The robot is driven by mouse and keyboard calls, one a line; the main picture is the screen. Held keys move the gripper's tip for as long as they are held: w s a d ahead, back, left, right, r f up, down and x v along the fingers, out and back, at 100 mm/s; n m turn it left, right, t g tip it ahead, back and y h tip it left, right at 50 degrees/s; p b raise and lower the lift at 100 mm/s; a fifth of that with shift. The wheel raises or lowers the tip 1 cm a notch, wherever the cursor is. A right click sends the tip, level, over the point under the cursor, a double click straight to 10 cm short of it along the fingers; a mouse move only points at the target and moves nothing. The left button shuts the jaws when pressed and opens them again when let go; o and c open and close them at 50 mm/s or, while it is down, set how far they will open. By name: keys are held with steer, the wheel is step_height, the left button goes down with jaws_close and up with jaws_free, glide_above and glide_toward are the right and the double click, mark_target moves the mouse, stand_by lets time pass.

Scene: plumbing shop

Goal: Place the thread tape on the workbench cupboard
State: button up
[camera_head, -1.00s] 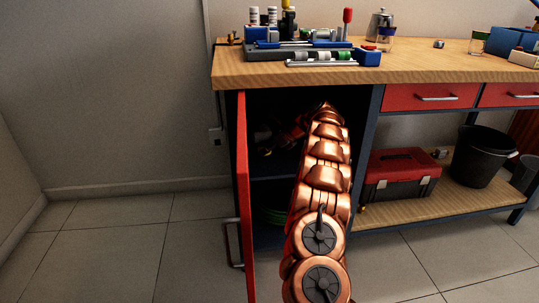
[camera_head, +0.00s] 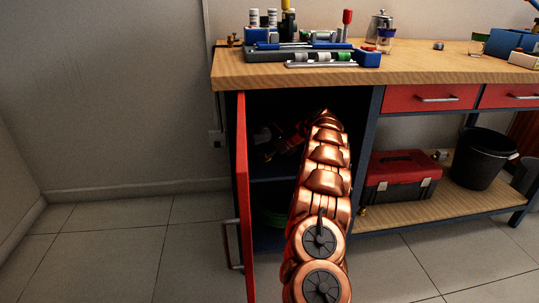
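The workbench cupboard (camera_head: 262,103) stands open under the left end of the wooden workbench, its red door (camera_head: 244,200) swung out toward me. My copper arm reaches into the dark upper compartment. My gripper (camera_head: 264,146) is inside, over the shelf (camera_head: 272,180), pointing left, mostly in shadow and partly hidden by my arm. A small pale shape shows at its tip, but I cannot tell whether it is the thread tape or part of the gripper. I cannot make out the finger gap. No thread tape is clearly visible elsewhere.
A green coil (camera_head: 272,216) lies in the lower compartment. The benchtop holds a tool tray (camera_head: 300,54), a metal can (camera_head: 379,25) and a blue box (camera_head: 508,42). A red toolbox (camera_head: 400,178) and black bucket (camera_head: 481,156) stand on the shelf at right. The floor at left is clear.

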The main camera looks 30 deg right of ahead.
steer(key=shift+s+r, duration=0.1)
steer(key=shift+r, duration=0.3)
steer(key=p+v, duration=0.2)
steer(key=v, duration=0.4)
steer(key=shift+d+r+p, duration=0.1)
steer(key=shift+p, duration=0.2)
steer(key=shift+s+d+r, duration=0.15)
steer(key=shift+s, duration=0.25)
